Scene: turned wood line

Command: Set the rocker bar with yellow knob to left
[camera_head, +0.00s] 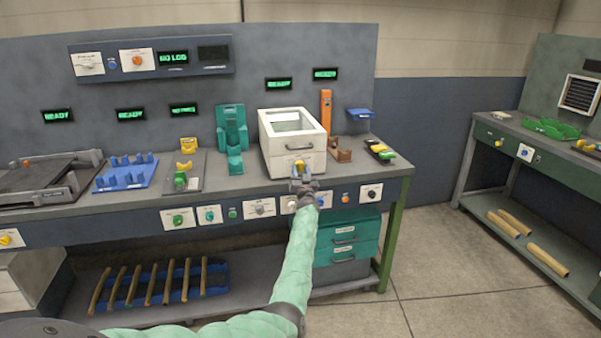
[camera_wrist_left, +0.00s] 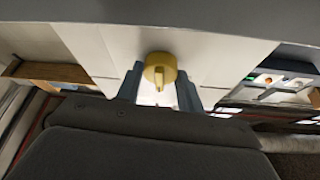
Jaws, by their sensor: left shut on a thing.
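A yellow knob (camera_head: 300,166) sits on the front of a white box-shaped machine (camera_head: 283,144) on the bench. The same knob (camera_wrist_left: 160,70) shows in the left wrist view, with a narrow yellow grip on it. My left gripper (camera_head: 302,181) reaches up to the front of this machine. In the left wrist view its two grey fingers (camera_wrist_left: 160,90) stand on either side of the knob, shut on it. A rocker bar behind the knob cannot be made out. My right gripper is in neither view.
Switches and knobs (camera_head: 259,208) line the bench's front panel just below my left gripper. A teal fixture (camera_head: 231,140) stands left of the machine, and an orange post (camera_head: 326,112) stands behind it to the right. Open floor (camera_head: 450,260) lies to the right.

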